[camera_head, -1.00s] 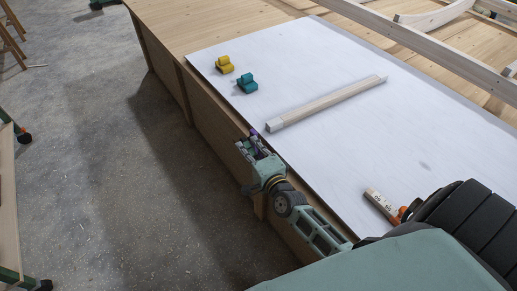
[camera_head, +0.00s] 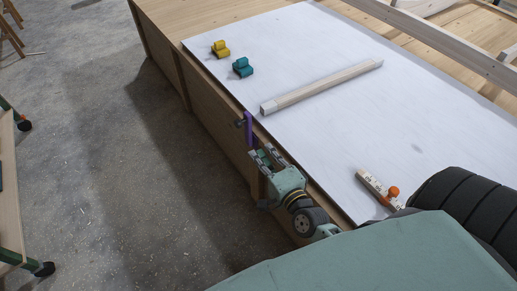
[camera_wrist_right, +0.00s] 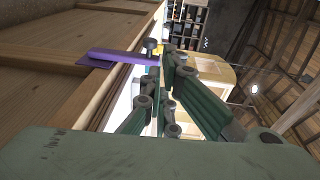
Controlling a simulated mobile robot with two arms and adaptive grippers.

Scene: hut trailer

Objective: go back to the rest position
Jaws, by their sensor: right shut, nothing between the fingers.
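My right gripper (camera_head: 266,156) is beside the near long edge of the workbench, a little below the white top in the head view. Its fingers are shut and empty. In the right wrist view its fingers (camera_wrist_right: 160,90) show at the middle. A purple object (camera_head: 249,128) is at the bench's side edge, just beyond the fingertips and apart from them. It also shows in the right wrist view (camera_wrist_right: 122,57), against the wooden side, with a dark round knob by its end. My left gripper is not in view.
On the white board (camera_head: 330,120) lie a wooden bar (camera_head: 320,87), a yellow piece (camera_head: 220,49) and a teal piece (camera_head: 242,67). A wooden piece with an orange knob (camera_head: 393,191) lies near my body. The floor (camera_head: 130,190) left of the bench is clear.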

